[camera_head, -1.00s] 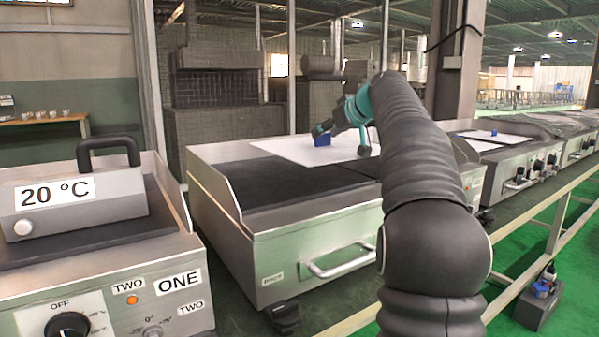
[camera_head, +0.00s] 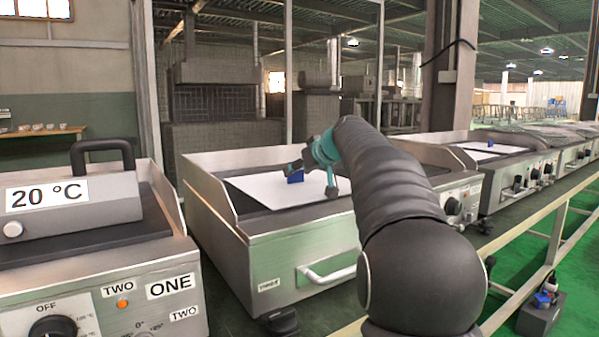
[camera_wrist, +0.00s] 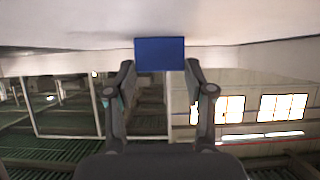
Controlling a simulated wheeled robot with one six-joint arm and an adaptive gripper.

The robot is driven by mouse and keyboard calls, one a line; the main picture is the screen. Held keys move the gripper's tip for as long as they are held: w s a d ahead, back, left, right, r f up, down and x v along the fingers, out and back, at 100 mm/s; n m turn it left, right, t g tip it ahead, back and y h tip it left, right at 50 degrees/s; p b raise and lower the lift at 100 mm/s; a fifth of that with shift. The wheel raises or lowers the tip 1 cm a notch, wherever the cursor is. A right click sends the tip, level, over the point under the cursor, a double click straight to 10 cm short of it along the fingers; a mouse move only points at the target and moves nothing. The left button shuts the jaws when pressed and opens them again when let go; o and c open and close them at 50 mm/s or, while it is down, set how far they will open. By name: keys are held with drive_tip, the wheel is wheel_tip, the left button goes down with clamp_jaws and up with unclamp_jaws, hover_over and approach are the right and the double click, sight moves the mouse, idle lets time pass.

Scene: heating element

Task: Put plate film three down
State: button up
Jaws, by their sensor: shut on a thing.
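The white plate film (camera_head: 262,188) is a thin flat sheet with a blue block handle (camera_head: 295,176). It lies flat on or just above the hot plate of the middle heating unit (camera_head: 300,246); I cannot tell if it touches. My gripper (camera_head: 298,166) is shut on the blue handle. In the wrist view the blue handle (camera_wrist: 160,54) sits between the two fingertips of my gripper (camera_wrist: 160,70), with a pale surface above it. The sheet covers most of the dark cooking surface. Its right part is partly hidden by my arm.
A left unit (camera_head: 100,255) carries a black-handled press marked 20 °C (camera_head: 72,205). A right unit (camera_head: 470,180) holds another white sheet with a blue handle (camera_head: 490,143). The middle unit has raised metal side walls (camera_head: 208,200). A rail runs along the front.

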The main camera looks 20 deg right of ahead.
drive_tip(key=shift+f+b, duration=0.2)
drive_tip(key=shift+b, duration=0.1)
drive_tip(key=o, duration=1.2)
drive_tip(key=shift+r, duration=0.1)
drive_tip(key=shift+r+p, duration=0.25)
drive_tip(key=shift+p, duration=0.1)
drive_tip(key=v, duration=1.2)
drive_tip(key=shift+f, duration=0.1)
drive_tip(key=shift+a, duration=0.1)
